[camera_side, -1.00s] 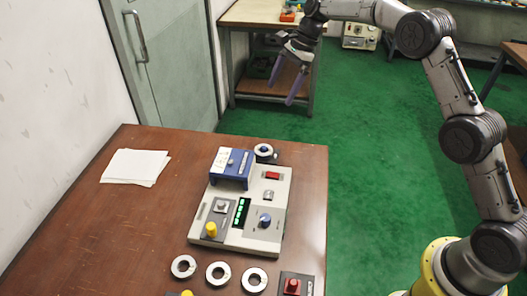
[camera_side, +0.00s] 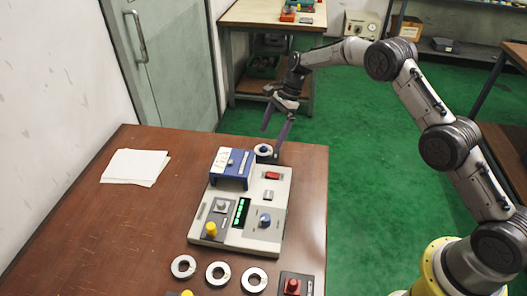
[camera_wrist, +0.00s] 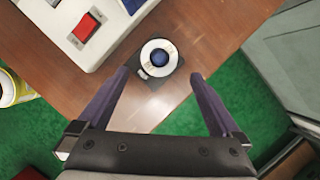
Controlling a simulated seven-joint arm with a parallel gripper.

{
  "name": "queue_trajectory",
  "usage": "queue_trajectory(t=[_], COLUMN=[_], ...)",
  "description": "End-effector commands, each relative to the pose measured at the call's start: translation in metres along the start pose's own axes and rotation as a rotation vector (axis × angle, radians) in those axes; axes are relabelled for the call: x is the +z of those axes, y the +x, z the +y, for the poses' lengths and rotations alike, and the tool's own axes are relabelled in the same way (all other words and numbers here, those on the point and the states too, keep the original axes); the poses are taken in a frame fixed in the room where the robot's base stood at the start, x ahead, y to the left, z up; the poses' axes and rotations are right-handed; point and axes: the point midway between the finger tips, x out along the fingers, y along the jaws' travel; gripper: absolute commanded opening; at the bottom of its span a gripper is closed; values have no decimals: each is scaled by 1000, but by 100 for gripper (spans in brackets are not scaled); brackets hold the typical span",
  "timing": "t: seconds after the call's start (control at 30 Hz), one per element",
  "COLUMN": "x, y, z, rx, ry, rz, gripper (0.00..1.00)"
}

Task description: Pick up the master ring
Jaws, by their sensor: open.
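A pale metal ring, which I take as the master ring (camera_side: 263,149), sits at the table's far edge behind the blue block. In the wrist view the ring (camera_wrist: 147,49) lies around a blue round post (camera_wrist: 159,57) on a small dark base (camera_wrist: 172,77). My gripper (camera_side: 272,142) is above and near that edge, fingers pointing down, open and empty. In the wrist view my gripper (camera_wrist: 160,74) has its two purple fingers spread wide, with the ring ahead between and just beyond the tips. I cannot tell the exact height gap.
A grey-white instrument (camera_side: 237,232) with a blue block (camera_side: 231,164) and red button (camera_side: 272,176) stands close to the ring. Three similar rings, one of them the middle ring (camera_side: 218,273), lie at the table's front. White paper (camera_side: 135,167) lies left; the wooden table (camera_side: 100,240) is clear there.

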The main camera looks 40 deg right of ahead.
Motion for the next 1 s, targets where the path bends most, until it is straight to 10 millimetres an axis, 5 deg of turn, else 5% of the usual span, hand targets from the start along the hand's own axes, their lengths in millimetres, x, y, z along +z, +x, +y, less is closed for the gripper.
queue_trajectory(t=[0.3,0.57,1.0], x=[5,6,6], y=[42,48,47], z=[2,2,2], rx=[2,0,0], ry=[0,-1,-1], rz=[1,0,0], gripper=[100,100,24])
